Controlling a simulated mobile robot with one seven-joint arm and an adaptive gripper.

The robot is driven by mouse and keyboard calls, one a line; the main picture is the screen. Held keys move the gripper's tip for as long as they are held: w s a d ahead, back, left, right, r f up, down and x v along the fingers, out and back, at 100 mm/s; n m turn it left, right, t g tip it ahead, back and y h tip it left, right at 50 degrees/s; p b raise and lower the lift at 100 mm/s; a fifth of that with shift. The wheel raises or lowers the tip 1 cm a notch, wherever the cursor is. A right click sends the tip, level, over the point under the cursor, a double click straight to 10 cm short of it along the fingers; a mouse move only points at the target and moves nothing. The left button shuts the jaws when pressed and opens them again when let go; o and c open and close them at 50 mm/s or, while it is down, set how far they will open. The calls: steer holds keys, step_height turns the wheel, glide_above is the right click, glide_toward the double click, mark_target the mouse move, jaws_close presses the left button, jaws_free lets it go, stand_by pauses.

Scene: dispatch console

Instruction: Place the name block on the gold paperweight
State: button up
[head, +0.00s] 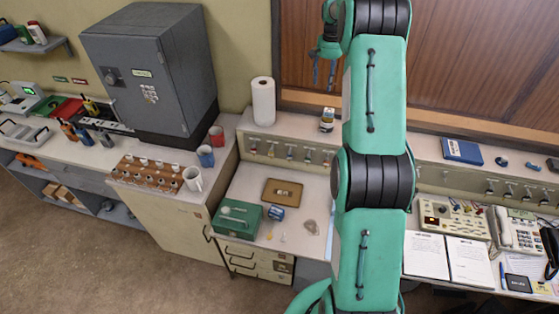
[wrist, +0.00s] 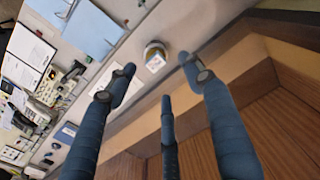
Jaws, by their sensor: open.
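My gripper (head: 323,84) is open and empty, hanging over the back ledge near the wood-panelled wall. In the wrist view its blue fingers (wrist: 158,72) are spread, with a small round gold-rimmed object (wrist: 155,50) with a white printed face just beyond and between the tips. The same object stands on the ledge in the head view (head: 327,120); I cannot tell whether it is one piece or a block on the gold paperweight. A small dark block with pale lettering (head: 518,283) lies on the right desk and may be the name block.
A paper roll (head: 263,102) stands left of the small object on the ledge. Below are a brown tray (head: 270,187) and a green box (head: 237,219). An open book (head: 447,258), a phone (head: 515,232) and a blue book (head: 462,152) are at right.

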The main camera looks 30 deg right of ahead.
steer(key=s+a+r+n+t, duration=0.15)
steer(key=s+a+r, duration=0.35)
steer(key=a+r, duration=0.65)
steer(key=s+a+r+n, duration=0.2)
steer(key=s+a+r, duration=0.2)
steer(key=a+r, duration=0.7)
steer(key=s+a+r+n+t, duration=0.2)
steer(key=s+a, duration=1.2)
steer(key=a, duration=0.3)
steer(key=s+a+f+n, duration=0.1)
steer(key=s+a+f, duration=0.1)
steer(key=s+a, duration=0.2)
steer(key=s+a+f+n+t, duration=0.1)
steer(key=s+a, duration=0.3)
steer(key=s, duration=0.6)
steer(key=s+a+f+n, duration=0.1)
steer(key=s+a+f, duration=0.1)
steer(key=s+a, duration=0.2)
steer(key=s, duration=0.3)
steer(key=shift+s+f+n+t, duration=0.3)
steer(key=shift+f+n+t, duration=0.05)
steer(key=shift+f, duration=0.1)
step_height(320, 180, down, 19)
steer(key=b, duration=1.9)
steer(key=shift+r, duration=0.2)
